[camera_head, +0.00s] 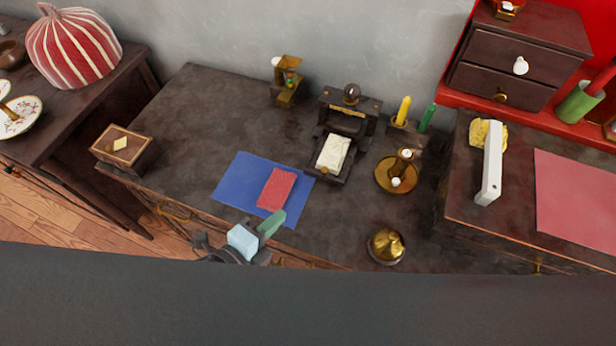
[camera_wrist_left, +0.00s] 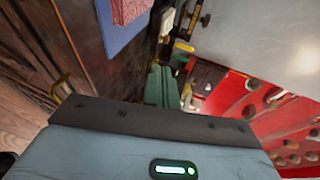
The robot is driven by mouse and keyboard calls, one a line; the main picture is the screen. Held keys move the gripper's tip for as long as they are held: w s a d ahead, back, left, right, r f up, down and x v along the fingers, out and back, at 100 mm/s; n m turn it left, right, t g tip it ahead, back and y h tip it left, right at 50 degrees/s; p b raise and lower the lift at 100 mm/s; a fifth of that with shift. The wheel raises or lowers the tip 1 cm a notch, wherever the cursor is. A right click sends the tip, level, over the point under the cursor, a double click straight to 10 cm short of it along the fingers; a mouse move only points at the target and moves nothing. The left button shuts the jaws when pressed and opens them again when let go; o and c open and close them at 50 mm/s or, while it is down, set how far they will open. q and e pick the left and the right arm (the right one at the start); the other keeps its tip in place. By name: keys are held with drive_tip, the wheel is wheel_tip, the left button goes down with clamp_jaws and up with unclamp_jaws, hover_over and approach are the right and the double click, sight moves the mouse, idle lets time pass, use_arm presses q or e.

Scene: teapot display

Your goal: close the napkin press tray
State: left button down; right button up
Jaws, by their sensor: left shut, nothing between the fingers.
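The napkin press (camera_head: 345,112) is a dark wooden frame with a round knob on top, standing at the middle back of the dark table in the head view. Its tray (camera_head: 323,173) sticks out toward the front, with a folded whitish napkin (camera_head: 333,151) on it. A small brass knob shows at the tray's front. My left gripper (camera_head: 273,222) has green fingers, shut and empty. It is in front and to the left of the tray, near the blue mat's front edge, apart from the tray. Its fingers also show in the left wrist view (camera_wrist_left: 161,86). My right gripper is not in view.
A red cloth (camera_head: 276,188) lies on a blue mat (camera_head: 231,185) left of the tray. A brass candle holder (camera_head: 384,176) stands close right of the tray, and a brass bell-shaped piece (camera_head: 386,246) near the front edge. A small wooden box (camera_head: 122,148) is at left.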

use_arm(q)
drive_tip(key=shift+w+d+f, duration=0.1)
drive_tip(key=shift+w+d, duration=0.05)
drive_tip(key=shift+w, duration=0.05)
approach(329, 149)
drive_tip(key=s+d, duration=0.1)
drive_tip(key=s, duration=0.2)
drive_tip(key=shift+s+d+f, duration=0.1)
drive_tip(key=shift+s+d, duration=0.05)
drive_tip(key=shift+d, duration=0.25)
drive_tip(key=w+d, duration=0.1)
drive_tip(key=w, duration=0.2)
drive_tip(key=w+d+b, duration=0.1)
drive_tip(key=w, duration=0.3)
drive_tip(key=w+d, duration=0.1)
drive_tip(key=w, duration=0.3)
drive_tip(key=shift+d+f+b, duration=0.15)
drive_tip(key=shift+d+b, duration=0.15)
drive_tip(key=shift+b, duration=0.1)
drive_tip(key=shift+w+d, duration=0.1)
drive_tip(key=shift+w, duration=0.1)
drive_tip(key=shift+r, duration=0.25)
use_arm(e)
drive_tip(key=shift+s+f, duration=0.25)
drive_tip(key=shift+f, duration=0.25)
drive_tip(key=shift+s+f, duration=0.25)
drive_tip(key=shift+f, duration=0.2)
use_arm(q)
drive_tip(key=shift+w, duration=0.1)
